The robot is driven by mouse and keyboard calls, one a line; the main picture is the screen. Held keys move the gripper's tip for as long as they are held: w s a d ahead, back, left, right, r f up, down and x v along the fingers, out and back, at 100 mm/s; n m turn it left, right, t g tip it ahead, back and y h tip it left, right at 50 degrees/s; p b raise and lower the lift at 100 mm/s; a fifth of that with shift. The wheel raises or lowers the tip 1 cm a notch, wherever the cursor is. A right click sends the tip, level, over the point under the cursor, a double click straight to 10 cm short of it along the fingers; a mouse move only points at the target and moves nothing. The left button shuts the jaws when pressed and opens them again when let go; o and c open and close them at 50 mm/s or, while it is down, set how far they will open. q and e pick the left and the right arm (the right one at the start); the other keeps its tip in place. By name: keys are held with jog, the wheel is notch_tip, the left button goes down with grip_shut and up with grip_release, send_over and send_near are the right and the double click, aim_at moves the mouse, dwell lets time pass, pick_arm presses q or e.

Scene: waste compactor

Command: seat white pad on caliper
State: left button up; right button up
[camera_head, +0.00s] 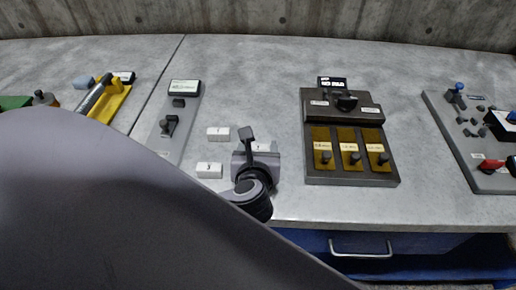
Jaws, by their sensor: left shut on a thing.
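My left gripper (257,163) is over the middle of the bench near its front edge. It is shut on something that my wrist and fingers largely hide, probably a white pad. A white block (262,146) shows partly just behind the fingers. Two more small white blocks, one farther back (218,133) and one nearer (209,171), lie flat to the left of the gripper, apart from it. I cannot tell for sure which thing is the caliper. My right gripper is not in view.
A grey panel (188,101) with a knob lies left of the blocks. A yellow fixture (116,101) stands farther left. A dark box (343,112) with yellow plates stands right, and a control panel (454,130) far right. The bench between gripper and dark box is clear.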

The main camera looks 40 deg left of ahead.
pick_arm(q)
jog(key=shift+f, duration=0.2)
jog(key=shift+f, duration=0.2)
jog(key=o, duration=1.1)
jog(key=shift+c, duration=0.2)
jog(key=shift+b, duration=0.3)
jog(key=shift+a+b+v, duration=0.15)
jog(key=shift+b+v, duration=0.1)
jog(key=shift+v, duration=1.55)
jog(key=shift+a+b+v, duration=0.1)
jog(key=shift+b+v, duration=0.15)
jog(key=shift+v, duration=1.55)
jog(key=shift+s, duration=0.15)
